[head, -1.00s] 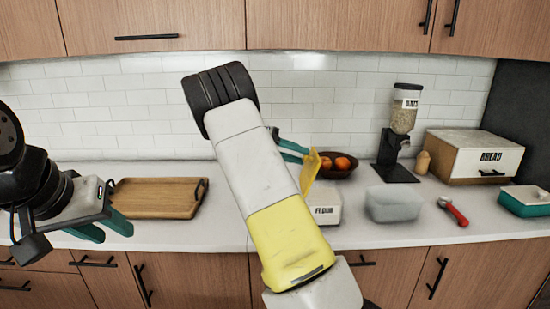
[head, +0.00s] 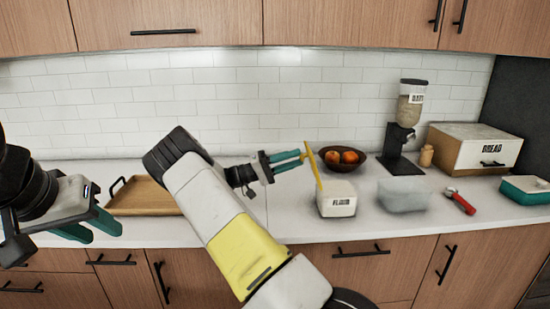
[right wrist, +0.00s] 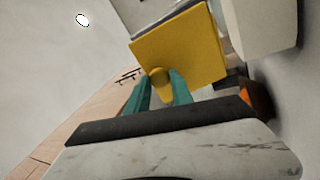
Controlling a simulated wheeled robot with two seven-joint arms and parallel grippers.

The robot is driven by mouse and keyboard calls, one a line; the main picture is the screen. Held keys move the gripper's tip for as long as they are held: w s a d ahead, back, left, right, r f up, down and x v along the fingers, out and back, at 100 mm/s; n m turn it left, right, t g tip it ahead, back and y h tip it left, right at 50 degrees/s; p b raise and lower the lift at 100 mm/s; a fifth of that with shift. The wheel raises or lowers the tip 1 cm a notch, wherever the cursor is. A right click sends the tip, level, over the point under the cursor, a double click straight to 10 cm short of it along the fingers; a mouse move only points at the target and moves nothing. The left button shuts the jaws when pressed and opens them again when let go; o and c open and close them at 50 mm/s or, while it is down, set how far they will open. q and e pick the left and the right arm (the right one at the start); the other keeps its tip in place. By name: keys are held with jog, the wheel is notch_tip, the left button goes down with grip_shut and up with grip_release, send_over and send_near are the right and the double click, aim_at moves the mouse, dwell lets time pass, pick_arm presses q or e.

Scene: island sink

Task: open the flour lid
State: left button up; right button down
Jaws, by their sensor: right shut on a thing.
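The white flour box (head: 337,205) stands on the counter right of centre, its label facing me. Its yellow lid (head: 313,168) stands steeply up at the box's left side, with its lower edge at the rim. I cannot tell whether a hinge joins them. My right gripper (head: 300,158) reaches in from the left, shut on the lid's knob. In the right wrist view the teal fingers are either side of the yellow knob (right wrist: 160,77), with the lid (right wrist: 182,45) beyond. My left gripper (head: 98,230) is open and empty at the counter's front left.
A grey translucent container (head: 403,196) sits right of the flour box. A fruit bowl (head: 352,165) is behind it. The oats dispenser (head: 405,140), bread box (head: 480,150), red-handled tool (head: 461,203) and teal dish (head: 527,190) are further right. A wooden tray (head: 145,196) lies left.

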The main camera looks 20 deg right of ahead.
dwell(0.4)
jog(key=c, duration=1.1)
grip_release()
jog(key=shift+a, duration=0.1)
jog(key=v, duration=0.7)
jog(key=shift+a+f, duration=0.2)
jog(key=shift+a, duration=0.1)
jog(key=shift+w, duration=0.15)
